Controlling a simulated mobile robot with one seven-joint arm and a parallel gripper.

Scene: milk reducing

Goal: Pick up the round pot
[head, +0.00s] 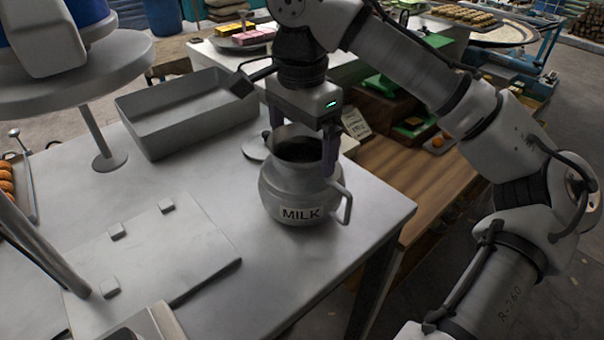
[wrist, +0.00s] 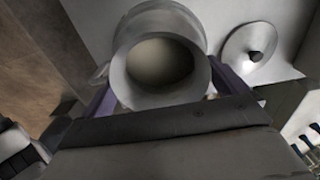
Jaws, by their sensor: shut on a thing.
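The round pot (head: 290,192) is a grey metal vessel with a "MILK" label, a wide open mouth and a side handle on the right. It is upright near the right edge of the metal table (head: 215,215); I cannot tell whether its base touches the top. My gripper (head: 304,150) comes down from above and is shut on the pot's neck, with one finger showing on the right side. In the wrist view the pot's open mouth (wrist: 160,68) sits between the purple fingers. The inside of the pot looks pale there.
A round lid (head: 256,147) with a knob lies behind the pot. A deep grey rectangular pan (head: 185,115) stands at the back left. A flat metal plate (head: 150,255) lies at the front left. A wooden surface (head: 410,185) is beyond the table's right edge.

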